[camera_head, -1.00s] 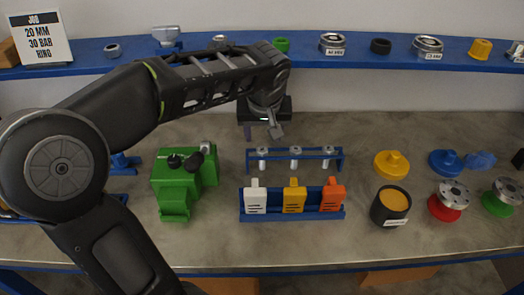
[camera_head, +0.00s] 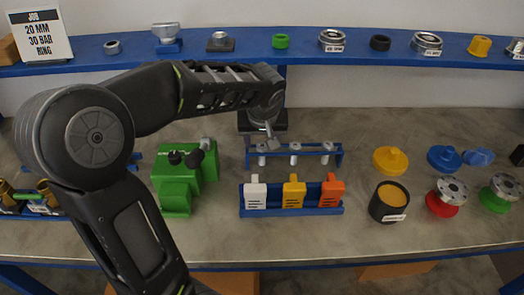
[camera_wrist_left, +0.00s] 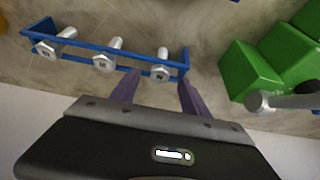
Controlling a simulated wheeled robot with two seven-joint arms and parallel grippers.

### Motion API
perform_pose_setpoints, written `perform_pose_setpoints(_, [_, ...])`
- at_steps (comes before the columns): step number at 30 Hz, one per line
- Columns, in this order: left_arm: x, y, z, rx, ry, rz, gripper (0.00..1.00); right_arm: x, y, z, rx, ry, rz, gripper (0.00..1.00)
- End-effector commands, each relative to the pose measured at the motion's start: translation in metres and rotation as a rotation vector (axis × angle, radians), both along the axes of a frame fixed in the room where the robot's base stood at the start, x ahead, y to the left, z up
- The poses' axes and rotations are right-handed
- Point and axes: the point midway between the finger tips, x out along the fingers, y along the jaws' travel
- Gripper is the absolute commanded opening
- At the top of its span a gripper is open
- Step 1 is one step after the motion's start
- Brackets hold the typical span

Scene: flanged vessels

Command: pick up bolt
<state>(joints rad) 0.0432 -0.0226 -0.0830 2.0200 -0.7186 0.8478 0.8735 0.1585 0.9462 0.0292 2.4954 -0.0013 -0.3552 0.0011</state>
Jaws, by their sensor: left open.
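Three silver hex-head bolts stand in a blue rack (camera_head: 310,153) on the bench: a left bolt (camera_head: 262,153), a middle bolt (camera_head: 294,153) and a right bolt (camera_head: 326,152). In the left wrist view the rack is at the upper left, and the left bolt (camera_wrist_left: 160,70) shows between the fingertips, with the middle bolt (camera_wrist_left: 105,60) and right bolt (camera_wrist_left: 47,48) further left. My left gripper (camera_head: 270,136) is open and empty, just above and behind the left bolt; it also shows in the wrist view (camera_wrist_left: 157,86). Contact with the bolt cannot be told. My right gripper is not in view.
A green block fixture (camera_head: 175,185) stands left of the rack. A blue holder with white (camera_head: 255,194), yellow (camera_head: 293,194) and orange (camera_head: 332,194) tags stands in front. A black cup (camera_head: 389,203) and flanged parts stand right. A blue shelf (camera_head: 210,58) runs behind.

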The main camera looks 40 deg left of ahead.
Motion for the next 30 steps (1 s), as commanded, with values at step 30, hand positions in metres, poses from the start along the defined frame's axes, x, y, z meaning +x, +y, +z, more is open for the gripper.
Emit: perform_pose_setpoints(30, [0.007, 0.005, -0.019, 0.000, -0.001, 0.000, 0.36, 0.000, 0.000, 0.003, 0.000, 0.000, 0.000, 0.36])
